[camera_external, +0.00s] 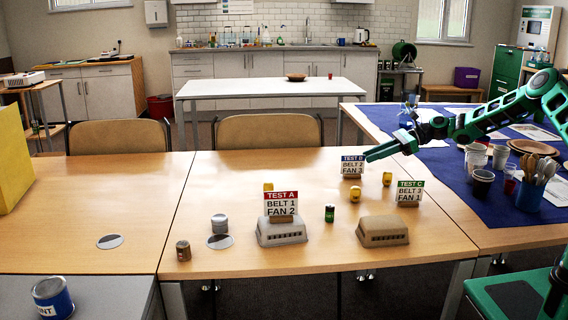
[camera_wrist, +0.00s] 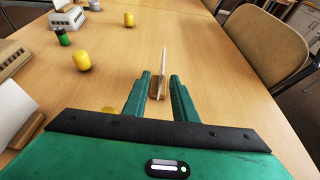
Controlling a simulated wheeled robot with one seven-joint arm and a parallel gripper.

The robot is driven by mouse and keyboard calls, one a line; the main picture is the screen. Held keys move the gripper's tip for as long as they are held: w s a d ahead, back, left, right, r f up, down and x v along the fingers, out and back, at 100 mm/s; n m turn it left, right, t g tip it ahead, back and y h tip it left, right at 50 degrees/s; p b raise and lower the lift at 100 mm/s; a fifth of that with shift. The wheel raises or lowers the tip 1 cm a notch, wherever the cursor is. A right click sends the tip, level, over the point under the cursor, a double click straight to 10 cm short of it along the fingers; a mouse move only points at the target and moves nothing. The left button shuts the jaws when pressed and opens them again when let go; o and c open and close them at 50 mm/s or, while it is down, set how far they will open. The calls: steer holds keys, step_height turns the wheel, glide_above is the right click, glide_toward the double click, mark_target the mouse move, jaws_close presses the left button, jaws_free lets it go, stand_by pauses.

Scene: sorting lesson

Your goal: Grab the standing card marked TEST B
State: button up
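The card marked TEST B (camera_external: 352,166), with a blue top band, stands in a small wooden base on the table's far right part. It reads BELT 2, FAN 3. My gripper (camera_external: 382,148) is beside it on its right, at about the height of its top. In the wrist view my gripper (camera_wrist: 160,76) is open, and the card (camera_wrist: 163,62) shows edge-on between the green fingers with a gap on each side. Its wooden base (camera_wrist: 158,94) also shows between them. I cannot tell how deep the fingers reach around the card.
TEST A card (camera_external: 281,204) stands on a grey vented box (camera_external: 282,233). TEST C card (camera_external: 409,194) stands near a tan vented box (camera_external: 382,232). Yellow items (camera_external: 355,195) and a green can (camera_external: 329,213) are nearby. Cups (camera_external: 483,182) crowd the blue cloth (camera_external: 455,203).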

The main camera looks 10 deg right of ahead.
mark_target(352, 173)
steer(key=x, duration=0.7)
steer(key=shift+w+a+r, duration=0.1)
steer(key=shift+w+a, duration=0.15)
steer(key=shift+a, duration=0.05)
steer(key=shift+c, duration=0.3)
jaws_close()
